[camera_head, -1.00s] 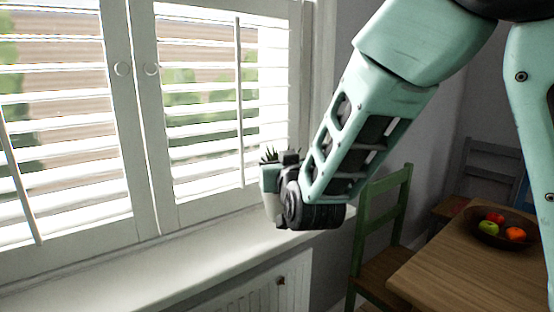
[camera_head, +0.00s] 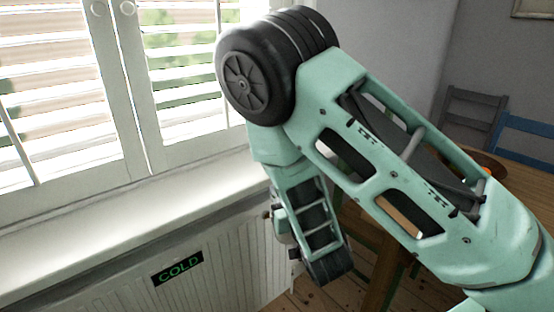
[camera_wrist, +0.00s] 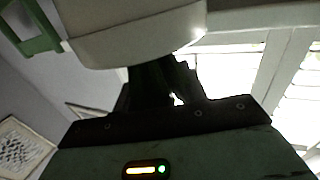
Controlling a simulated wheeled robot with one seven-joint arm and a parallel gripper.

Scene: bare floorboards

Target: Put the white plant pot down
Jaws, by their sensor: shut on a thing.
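The white plant pot (camera_wrist: 135,38) fills the top of the wrist view as a pale, rounded body. In the head view my gripper (camera_head: 281,222) is low, in front of the radiator's right end and below the sill's level in the picture. The pot cannot be made out clearly there. My arm hides much of that area.
The white windowsill (camera_head: 110,215) is long and bare where visible. Below it is a white radiator (camera_head: 225,262) with a dark COLD sign (camera_head: 178,268). Shutters (camera_head: 60,110) stand behind. A wooden table (camera_head: 530,180) and chairs (camera_head: 478,118) are at right, partly hidden by my arm.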

